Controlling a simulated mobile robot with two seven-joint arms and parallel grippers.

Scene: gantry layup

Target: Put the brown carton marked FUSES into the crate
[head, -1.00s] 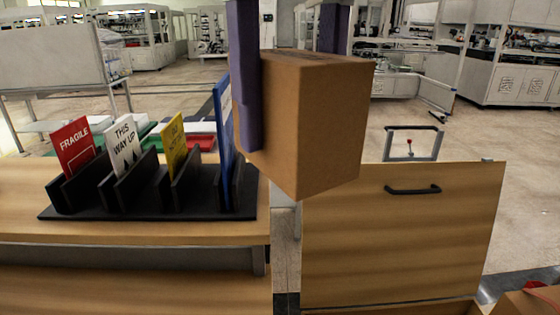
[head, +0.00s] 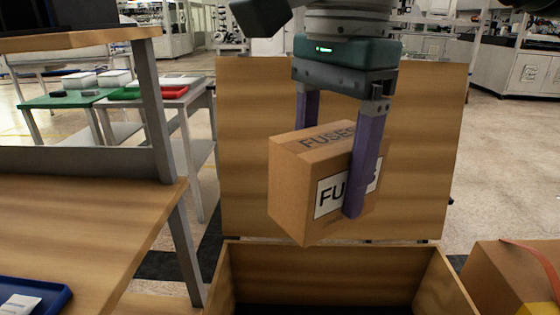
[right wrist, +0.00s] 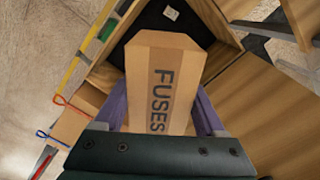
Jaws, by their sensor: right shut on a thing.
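My right gripper (head: 338,158) is shut on the brown carton (head: 291,190), with one purple finger on each side. The carton is marked FUSES on its top and on a white side label, partly covered by a finger. It hangs slightly tilted above the open wooden crate (head: 330,260) and in front of its raised lid (head: 240,150). In the right wrist view, the carton (right wrist: 165,60) sits between the fingers (right wrist: 160,115), and the crate's dark inside shows beyond it with a small white patch. My left gripper is out of view.
A wooden bench (head: 110,210) with a blue tray (head: 35,292) stands at the left. Another brown box (head: 500,275) with a red strap is close at the crate's right. A green table (head: 70,98) stands farther back.

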